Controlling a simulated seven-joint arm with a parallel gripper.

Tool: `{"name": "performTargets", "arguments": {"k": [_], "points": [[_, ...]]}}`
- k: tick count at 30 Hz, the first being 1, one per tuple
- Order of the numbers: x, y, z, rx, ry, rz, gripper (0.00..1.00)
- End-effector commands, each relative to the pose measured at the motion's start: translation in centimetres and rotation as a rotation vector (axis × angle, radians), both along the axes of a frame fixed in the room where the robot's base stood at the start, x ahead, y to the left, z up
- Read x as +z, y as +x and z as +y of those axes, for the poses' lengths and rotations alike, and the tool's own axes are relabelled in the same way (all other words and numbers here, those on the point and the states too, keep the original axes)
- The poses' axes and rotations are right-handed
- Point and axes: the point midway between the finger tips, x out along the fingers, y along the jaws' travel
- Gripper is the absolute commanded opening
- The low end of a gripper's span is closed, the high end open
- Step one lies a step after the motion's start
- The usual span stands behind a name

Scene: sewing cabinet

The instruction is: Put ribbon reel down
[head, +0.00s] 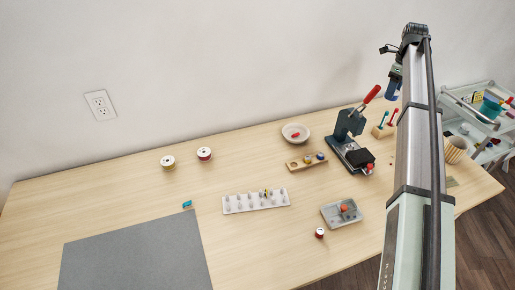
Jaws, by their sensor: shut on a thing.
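My gripper (395,73) is at the far end of my arm, high at the upper right, in front of the wall and clear of the table (110,205). It is shut on a dark blue thing (392,90), seemingly the ribbon reel, hanging just below it. My arm hides part of both, and the fingers are too small to make out. A small red-rimmed reel (319,232) stands near the front edge.
A red-handled press (347,135) stands below and left of my gripper. Around it are a bowl (295,133), a wooden holder (307,163), a grey tray (333,215) and a white pegged rack (240,204). A grey mat (135,255) lies front left. The table's left part is mostly clear.

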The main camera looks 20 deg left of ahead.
Motion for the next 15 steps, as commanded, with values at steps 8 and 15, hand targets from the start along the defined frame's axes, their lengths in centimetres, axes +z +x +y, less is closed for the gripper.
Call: {"name": "performTargets", "arguments": {"k": [8, 15], "points": [[0.0, -3.4, 11.8, 0.228, 0.0, 0.0, 0.26], [0.0, -7.3, 21.1, 0.421, 0.0, 0.0, 0.26]]}}
